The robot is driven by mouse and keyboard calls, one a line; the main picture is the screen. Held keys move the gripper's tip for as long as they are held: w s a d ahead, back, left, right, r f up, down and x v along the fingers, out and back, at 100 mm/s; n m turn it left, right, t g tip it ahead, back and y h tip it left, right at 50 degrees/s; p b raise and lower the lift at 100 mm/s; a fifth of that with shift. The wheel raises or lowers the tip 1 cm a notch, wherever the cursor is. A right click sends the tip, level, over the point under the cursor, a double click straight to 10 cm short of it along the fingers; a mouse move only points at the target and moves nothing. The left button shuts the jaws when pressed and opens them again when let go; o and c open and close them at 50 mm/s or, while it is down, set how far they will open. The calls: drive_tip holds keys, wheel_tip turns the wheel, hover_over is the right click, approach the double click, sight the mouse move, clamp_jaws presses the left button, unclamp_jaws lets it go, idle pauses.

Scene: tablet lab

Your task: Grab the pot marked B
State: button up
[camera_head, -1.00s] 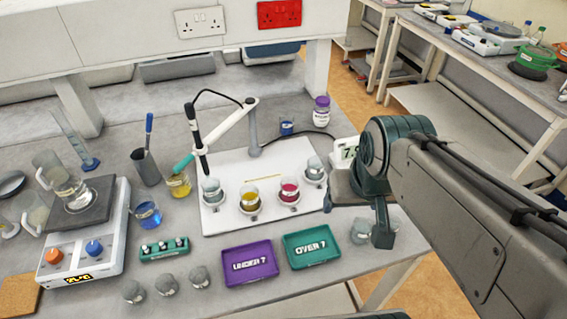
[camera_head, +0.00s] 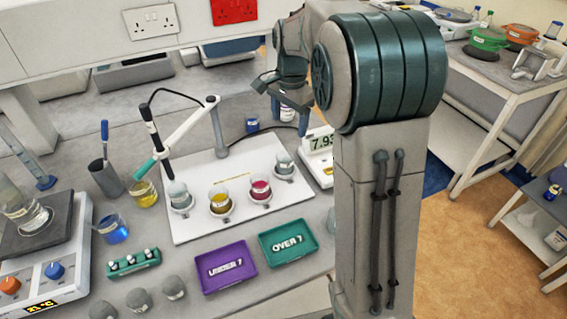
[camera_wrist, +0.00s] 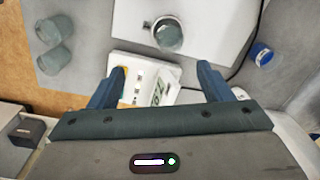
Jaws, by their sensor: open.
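Several small pots stand on a white board (camera_head: 185,225): a clear one at left (camera_head: 179,196), a yellow one (camera_head: 220,201), a magenta one (camera_head: 260,192) and a clear one at right (camera_head: 284,164). I cannot read a B on any of them. My gripper (camera_head: 284,102) is open and empty, above the back right of the bench. In the wrist view, my gripper (camera_wrist: 162,82) points down over the white meter (camera_wrist: 148,82). A clear pot (camera_wrist: 168,35) on the board lies beyond the fingertips, apart from them.
A jointed probe stand (camera_head: 185,138) rises at the back of the board. Purple (camera_head: 226,268) and green (camera_head: 288,242) trays lie in front, with grey pots (camera_head: 139,301) to their left. A blue pot (camera_head: 252,125) is left of my gripper. My arm hides the bench's right side.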

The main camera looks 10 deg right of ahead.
drive_tip(key=w+f+m, duration=0.1)
drive_tip(key=w+f, duration=0.1)
drive_tip(key=p, duration=0.1)
hover_over(285, 156)
drive_tip(key=s, duration=0.2)
wheel_tip(285, 156, down, 8)
drive_tip(key=f, duration=0.1)
drive_tip(key=shift+s+a+f+p, duration=0.15)
drive_tip(key=shift+f+p, duration=0.3)
drive_tip(key=shift+f, duration=0.7)
drive_tip(key=shift+w+a+f+p, duration=0.1)
drive_tip(key=shift+f+p, duration=0.3)
drive_tip(key=shift+f, duration=0.75)
drive_tip(key=c, duration=1.2)
drive_tip(key=shift+o, duration=0.2)
drive_tip(key=shift+r, duration=0.2)
